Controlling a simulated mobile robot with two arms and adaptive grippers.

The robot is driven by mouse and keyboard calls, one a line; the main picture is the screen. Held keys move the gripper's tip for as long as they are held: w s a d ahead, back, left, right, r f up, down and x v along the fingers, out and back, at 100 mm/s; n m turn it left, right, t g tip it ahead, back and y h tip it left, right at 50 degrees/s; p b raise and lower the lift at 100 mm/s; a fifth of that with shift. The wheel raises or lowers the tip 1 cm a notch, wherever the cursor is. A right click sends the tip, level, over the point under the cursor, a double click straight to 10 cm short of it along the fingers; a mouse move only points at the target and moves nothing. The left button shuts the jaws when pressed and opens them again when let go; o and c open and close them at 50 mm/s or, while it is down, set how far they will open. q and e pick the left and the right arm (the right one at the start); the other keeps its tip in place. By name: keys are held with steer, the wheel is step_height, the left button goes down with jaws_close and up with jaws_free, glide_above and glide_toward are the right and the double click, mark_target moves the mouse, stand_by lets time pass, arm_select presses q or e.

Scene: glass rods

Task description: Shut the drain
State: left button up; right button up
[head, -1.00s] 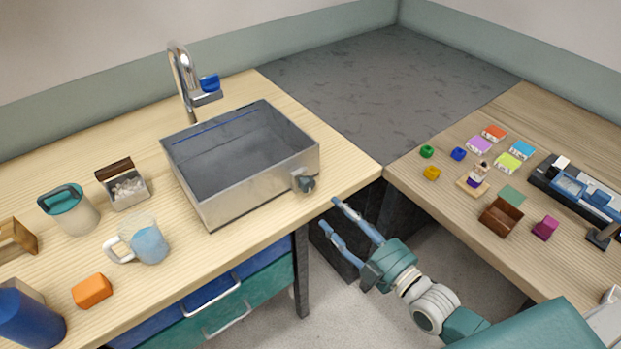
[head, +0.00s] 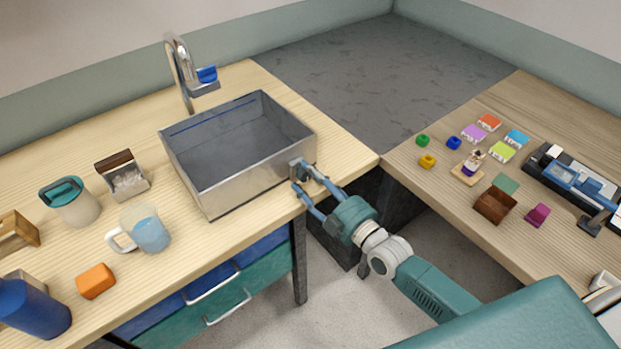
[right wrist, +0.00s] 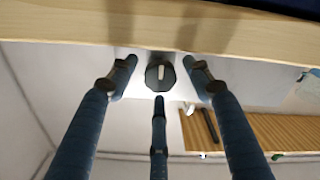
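The metal sink basin (head: 235,188) stands on the wooden counter, and its inside looks empty. A dark round knob (right wrist: 160,73) with a light pointer bar shows in the right wrist view. It sits on the front wall of the basin near the right corner. My right gripper (head: 299,176) is open at this knob, and its fingers hide most of it in the head view. In the right wrist view the fingertips lie on both sides of the knob with gaps, and a third finger points at it from below. I cannot see the drain hole. My left gripper is not in view.
A faucet (head: 181,75) with a blue part stands behind the basin. A mug (head: 150,232), a lidded jar (head: 72,203) and an orange block (head: 96,281) stand to its left. The counter edge (right wrist: 250,35) lies close to my fingers. Small items cover the right table.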

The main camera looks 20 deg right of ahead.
steer(key=c, duration=1.1)
steer(key=shift+m, duration=0.3)
steer(key=m, duration=0.4)
steer(key=shift+p, duration=0.35)
steer(key=m, duration=0.9)
steer(key=shift+m+b, duration=0.35)
steer(key=shift+m, duration=1.75)
